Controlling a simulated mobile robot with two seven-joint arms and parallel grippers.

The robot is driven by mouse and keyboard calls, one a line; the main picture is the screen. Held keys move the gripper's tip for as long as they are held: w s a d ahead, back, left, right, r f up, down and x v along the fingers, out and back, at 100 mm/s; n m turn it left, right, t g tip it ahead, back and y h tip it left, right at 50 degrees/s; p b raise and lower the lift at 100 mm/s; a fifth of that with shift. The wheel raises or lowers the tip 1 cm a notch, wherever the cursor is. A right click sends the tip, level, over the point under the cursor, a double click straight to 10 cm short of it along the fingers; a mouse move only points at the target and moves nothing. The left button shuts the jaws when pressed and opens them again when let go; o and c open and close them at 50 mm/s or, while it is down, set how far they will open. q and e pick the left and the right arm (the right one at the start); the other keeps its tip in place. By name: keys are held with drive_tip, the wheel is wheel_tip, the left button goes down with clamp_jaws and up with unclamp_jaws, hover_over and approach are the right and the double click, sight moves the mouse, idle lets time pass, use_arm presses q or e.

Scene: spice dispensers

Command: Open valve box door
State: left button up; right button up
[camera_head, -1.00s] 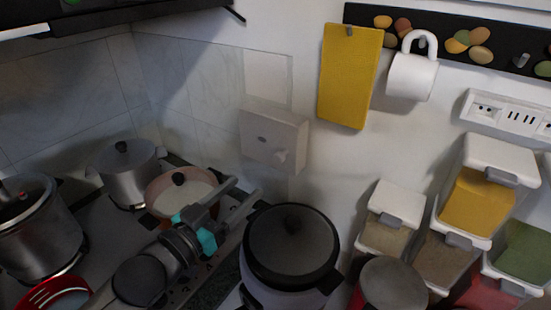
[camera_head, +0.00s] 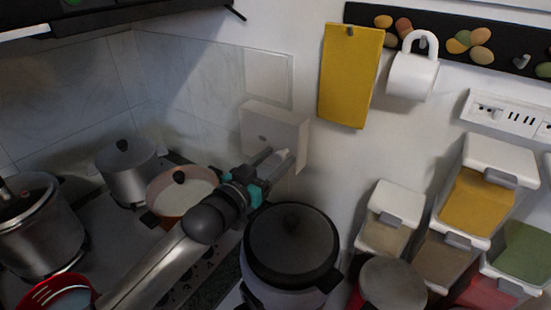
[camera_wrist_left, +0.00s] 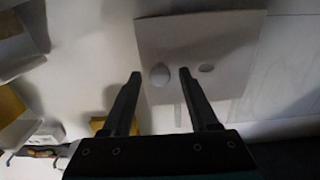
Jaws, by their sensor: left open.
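The valve box (camera_head: 258,124) is a pale, flat box on the wall, and its front looks closed. A small light knob (camera_head: 282,154) sits low on the front's right side. My left gripper (camera_head: 276,158) is open in front of this lower right part, its fingers pointing at the box. In the left wrist view the box front (camera_wrist_left: 215,40) fills the upper middle. There the round knob (camera_wrist_left: 160,75) shows between the two spread fingertips of my left gripper (camera_wrist_left: 160,76). I cannot tell whether they touch it. My right gripper is not in view.
A black-lidded cooker (camera_head: 292,240) stands just right of and below my left gripper. Pots stand on the stove at left, including a pan with a pale lid (camera_head: 185,186). A yellow cloth (camera_head: 350,75) hangs right of the box; spice dispensers (camera_head: 470,200) stand at right.

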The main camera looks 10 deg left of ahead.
use_arm(q)
drive_tip(key=shift+w, duration=0.15)
clamp_jaws()
idle(0.4)
idle(1.0)
